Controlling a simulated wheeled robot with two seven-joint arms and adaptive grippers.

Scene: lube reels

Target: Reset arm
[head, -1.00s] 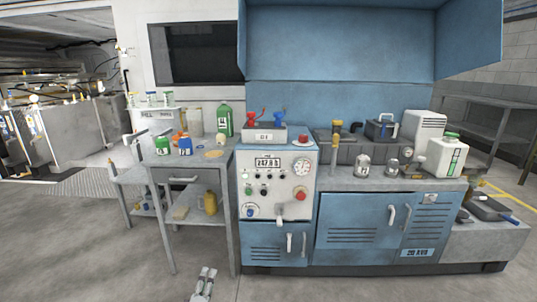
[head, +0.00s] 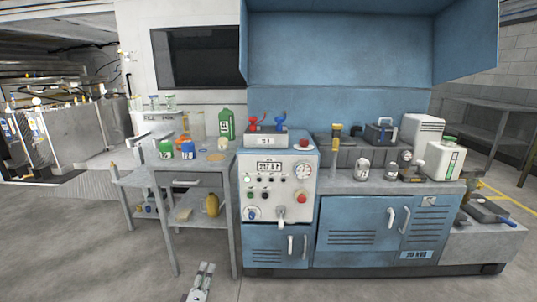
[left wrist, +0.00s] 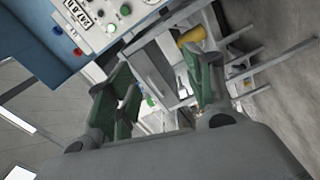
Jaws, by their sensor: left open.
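My left gripper (head: 201,281) shows at the bottom of the head view, low in front of the grey table and left of the blue cabinet. In the left wrist view its two green-padded fingers (left wrist: 160,95) are spread apart with nothing between them. The view between and beyond the fingers shows the control panel (left wrist: 105,20) at the upper left and the table's frame at the right. My right gripper is not in view.
A grey table (head: 190,178) with bottles and jars stands at the left. The panel unit (head: 277,185) and blue cabinet (head: 370,230) stand to its right. A yellow jug (head: 212,204) sits on the table's lower shelf. The floor in front is clear.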

